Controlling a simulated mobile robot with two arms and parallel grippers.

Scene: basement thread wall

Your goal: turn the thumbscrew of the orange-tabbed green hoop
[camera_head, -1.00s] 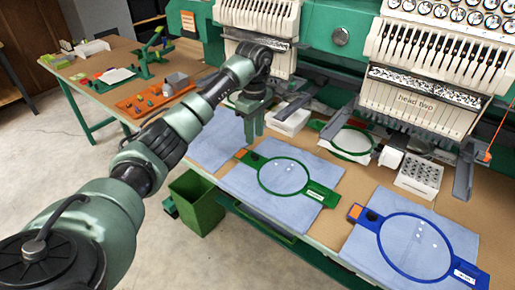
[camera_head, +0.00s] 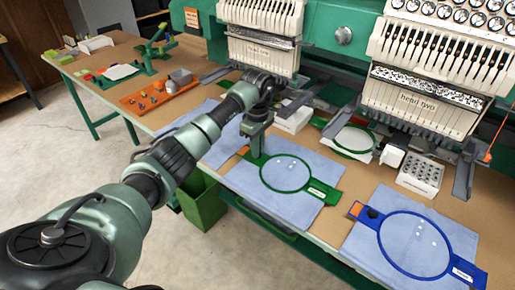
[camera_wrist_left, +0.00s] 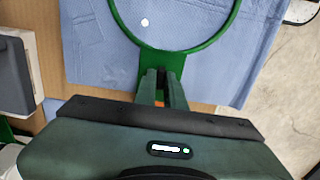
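The green hoop (camera_head: 263,181) lies on a blue cloth on the table, its white label plate at the right end. Its orange tab (camera_head: 244,150) shows at the left end, beside my left gripper (camera_head: 256,158). My left gripper points down over the hoop's bracket, where it hides the thumbscrew. In the left wrist view the hoop's ring (camera_wrist_left: 190,47) lies beyond the fingertips (camera_wrist_left: 163,74). The fingers stand a little apart over the bracket, with the orange tab (camera_wrist_left: 159,104) showing between them. Whether they grip the thumbscrew cannot be seen. My right gripper is out of view.
A blue hoop (camera_head: 381,237) with an orange tab lies at the right. Another green hoop (camera_head: 336,147) sits under the machine heads (camera_head: 424,103) behind. A white holed block (camera_head: 420,175) stands near it. A green bin (camera_head: 203,205) is below the table's front edge.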

